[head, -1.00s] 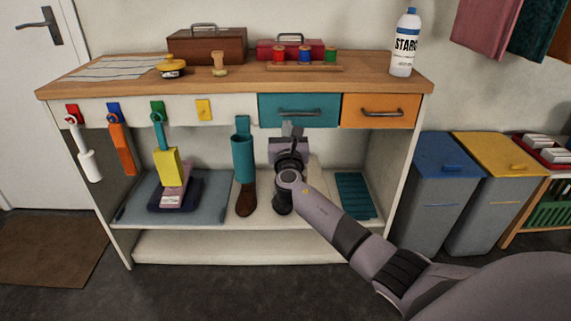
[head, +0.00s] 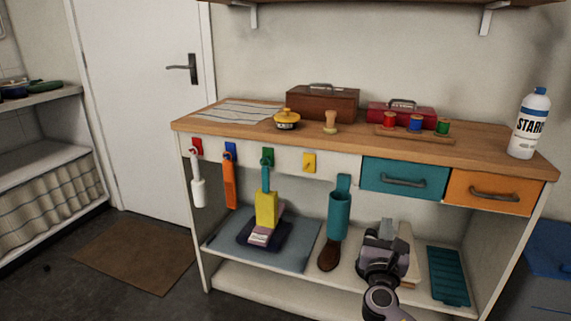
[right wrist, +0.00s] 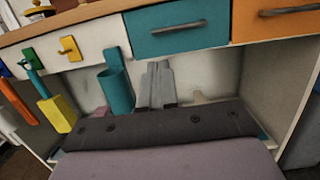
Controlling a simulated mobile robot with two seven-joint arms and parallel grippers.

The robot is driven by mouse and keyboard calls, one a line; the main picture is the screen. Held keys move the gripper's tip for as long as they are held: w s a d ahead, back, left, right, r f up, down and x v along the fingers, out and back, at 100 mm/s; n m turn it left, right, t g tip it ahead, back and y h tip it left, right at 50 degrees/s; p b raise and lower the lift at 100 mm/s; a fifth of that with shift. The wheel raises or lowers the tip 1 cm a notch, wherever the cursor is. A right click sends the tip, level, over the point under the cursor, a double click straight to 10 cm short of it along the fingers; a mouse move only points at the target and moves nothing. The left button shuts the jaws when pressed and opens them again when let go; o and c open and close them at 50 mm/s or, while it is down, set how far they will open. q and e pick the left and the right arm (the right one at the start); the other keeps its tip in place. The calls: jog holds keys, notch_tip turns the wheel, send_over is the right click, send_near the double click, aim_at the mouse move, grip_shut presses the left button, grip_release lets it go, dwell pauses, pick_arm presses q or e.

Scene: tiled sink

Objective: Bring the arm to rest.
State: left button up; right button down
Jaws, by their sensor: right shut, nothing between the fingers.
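My right gripper (head: 387,228) is in front of the open space under the workbench, below the teal drawer (head: 404,180). Its fingers point toward the bench, are shut and hold nothing. In the right wrist view the closed fingers (right wrist: 158,84) show beyond a dark part of my wrist, under the teal drawer (right wrist: 167,27). To their left hangs a teal holder (right wrist: 117,92), apart from the fingers. My left gripper is not in view.
The wooden worktop (head: 345,140) carries a brown toolbox (head: 322,104), a red box (head: 401,113), thread spools and a starch bottle (head: 529,124). A brown shoe (head: 329,255) stands on the lower shelf, left of my gripper. The floor before the door is clear except a mat (head: 132,256).

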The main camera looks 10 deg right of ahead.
jog(key=s+a+f+m+g+y, duration=0.3)
jog(key=s+a+f+m+y, duration=0.25)
jog(key=s+f+m, duration=0.4)
jog(key=s+a+f+m+g+y, duration=0.3)
jog(key=s+a+f+m+y, duration=0.25)
jog(key=s+f+m, duration=0.45)
jog(key=s+a+m+y, duration=0.2)
jog(key=s+a+m, duration=0.2)
jog(key=s+m, duration=0.35)
notch_tip(320, 180, up, 15)
jog(key=s+p, duration=0.1)
jog(key=p, duration=1.6)
jog(key=shift+s+d+f+g+p, duration=0.15)
jog(key=shift+s+d+g+p, duration=0.15)
jog(key=shift+s+g+p, duration=0.1)
